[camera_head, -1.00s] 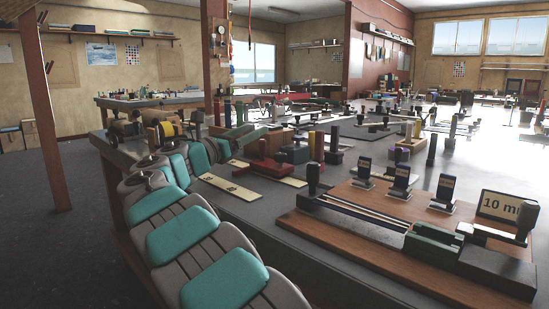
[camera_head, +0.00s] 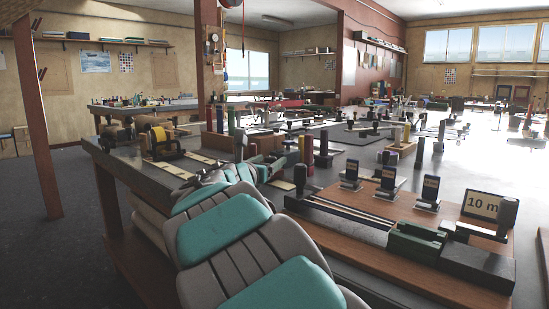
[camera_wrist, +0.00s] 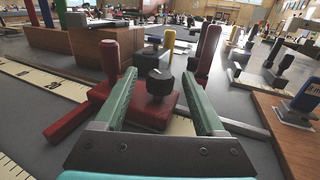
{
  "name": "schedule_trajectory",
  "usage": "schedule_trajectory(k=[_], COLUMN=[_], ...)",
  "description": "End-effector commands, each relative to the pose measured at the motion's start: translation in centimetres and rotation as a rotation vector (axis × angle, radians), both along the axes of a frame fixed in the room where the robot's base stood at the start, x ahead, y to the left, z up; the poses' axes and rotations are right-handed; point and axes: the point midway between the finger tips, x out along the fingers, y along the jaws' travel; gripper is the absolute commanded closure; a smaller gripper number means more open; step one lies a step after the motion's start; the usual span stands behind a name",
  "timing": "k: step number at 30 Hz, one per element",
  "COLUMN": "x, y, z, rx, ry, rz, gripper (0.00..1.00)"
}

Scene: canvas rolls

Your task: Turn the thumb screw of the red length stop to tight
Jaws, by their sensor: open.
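The red length stop (camera_wrist: 146,110) shows in the wrist view as a low red block on the grey bench, with a red bar at its left. Its dark thumb screw (camera_wrist: 160,83) stands on top, with a faceted knob. My gripper (camera_wrist: 160,77) is open; its two green fingers lie to the left and right of the screw in the picture. I see a gap on each side of the knob and cannot tell the exact depth. In the head view my arm hides most of the stop.
Pale rulers (camera_wrist: 48,82) lie at the left in the wrist view. A dark red post (camera_wrist: 109,62) rises close to the left finger, another post (camera_wrist: 208,48) beyond the right one.

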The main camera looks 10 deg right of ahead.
Motion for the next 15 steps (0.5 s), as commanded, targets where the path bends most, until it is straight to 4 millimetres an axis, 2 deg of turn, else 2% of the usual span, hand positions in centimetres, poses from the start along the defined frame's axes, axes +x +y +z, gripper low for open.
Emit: schedule_trajectory(k=[6, 15], x=[2.6, 3.7], y=[-1.7, -2.6], z=[0.0, 0.0], rx=[0.001, -0.001], ry=[0.001, 0.001], rz=[-0.001, -0.002], gripper=[0.28, 0.28])
